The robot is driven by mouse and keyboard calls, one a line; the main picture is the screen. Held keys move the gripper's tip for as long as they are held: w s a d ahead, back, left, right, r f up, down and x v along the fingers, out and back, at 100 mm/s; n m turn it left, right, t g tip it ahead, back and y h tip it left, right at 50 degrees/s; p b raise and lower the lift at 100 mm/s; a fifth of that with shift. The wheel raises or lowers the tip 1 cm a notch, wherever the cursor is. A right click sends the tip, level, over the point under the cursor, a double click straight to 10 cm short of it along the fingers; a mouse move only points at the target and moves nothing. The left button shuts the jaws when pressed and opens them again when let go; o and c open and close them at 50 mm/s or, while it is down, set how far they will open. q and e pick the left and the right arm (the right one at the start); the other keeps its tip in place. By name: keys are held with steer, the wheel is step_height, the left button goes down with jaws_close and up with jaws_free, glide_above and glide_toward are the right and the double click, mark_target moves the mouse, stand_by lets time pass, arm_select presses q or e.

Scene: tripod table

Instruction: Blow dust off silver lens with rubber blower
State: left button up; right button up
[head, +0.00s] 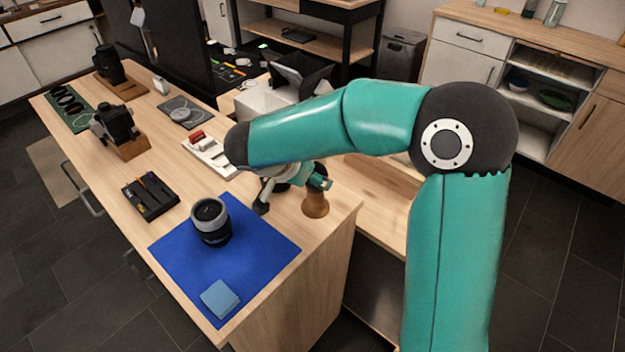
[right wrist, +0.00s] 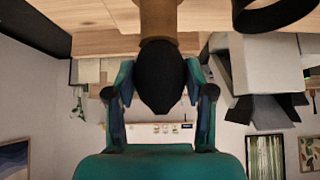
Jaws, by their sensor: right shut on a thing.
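The silver lens (head: 211,222), with a silver barrel and dark bands, stands upright on the blue mat (head: 262,245) in the head view. The rubber blower (right wrist: 160,75) is a black bulb in the right wrist view, at a brown wooden stand (right wrist: 158,18). The stand also shows in the head view (head: 316,205), near the table's right corner. My right gripper (head: 319,180) is shut on the blower, with one finger on each side in the right wrist view (right wrist: 160,88). In the head view the blower is mostly hidden by the gripper. My left gripper is out of view.
A light blue cloth (head: 220,298) lies at the mat's front corner. A black tray (head: 150,196) is left of the lens, and a white tray (head: 208,152) lies behind. A camera (head: 115,122) stands farther left. Bare wood separates mat and stand.

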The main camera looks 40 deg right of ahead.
steer(key=shift+r+p, duration=1.95)
steer(key=shift+r, duration=2.3)
